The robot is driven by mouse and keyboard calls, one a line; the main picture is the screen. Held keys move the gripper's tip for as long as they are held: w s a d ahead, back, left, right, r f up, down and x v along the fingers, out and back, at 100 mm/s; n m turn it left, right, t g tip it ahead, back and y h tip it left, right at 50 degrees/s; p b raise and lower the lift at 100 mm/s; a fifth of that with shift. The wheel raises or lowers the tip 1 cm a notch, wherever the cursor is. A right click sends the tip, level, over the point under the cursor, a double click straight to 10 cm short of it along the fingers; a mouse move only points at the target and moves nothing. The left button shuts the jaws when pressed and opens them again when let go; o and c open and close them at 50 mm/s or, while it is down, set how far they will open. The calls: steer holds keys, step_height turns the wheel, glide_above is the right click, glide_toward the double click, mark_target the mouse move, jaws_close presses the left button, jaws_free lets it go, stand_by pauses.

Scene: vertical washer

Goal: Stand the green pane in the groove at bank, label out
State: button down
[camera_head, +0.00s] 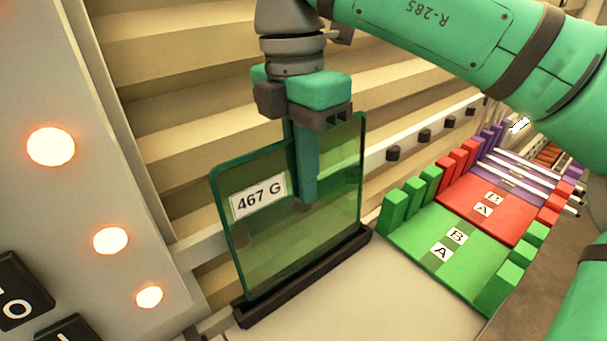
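The green pane (270,245) is a see-through sheet with rounded corners, standing upright. Its white label (258,196) reads "467 G" and faces the camera. Its lower edge meets a long black grooved base (300,285); I cannot tell how deep it sits. My gripper (306,195) points down at the pane's upper middle, with one teal finger in front of the glass. It appears shut on the pane; the other finger is hidden. To the right is a green rack (415,231) with upright blocks along two sides and tags A and B.
A red rack (507,225) with tags A and B lies beyond the green one, then a purple rack (487,140). A panel with lit round lamps (110,240) stands at left. Ribbed beige steps (170,90) rise behind the pane. The pale surface before the base is bare.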

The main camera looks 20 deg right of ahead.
steer(key=shift+f, duration=0.6)
stand_by(0.7)
steer(key=c, duration=1.9)
jaws_free()
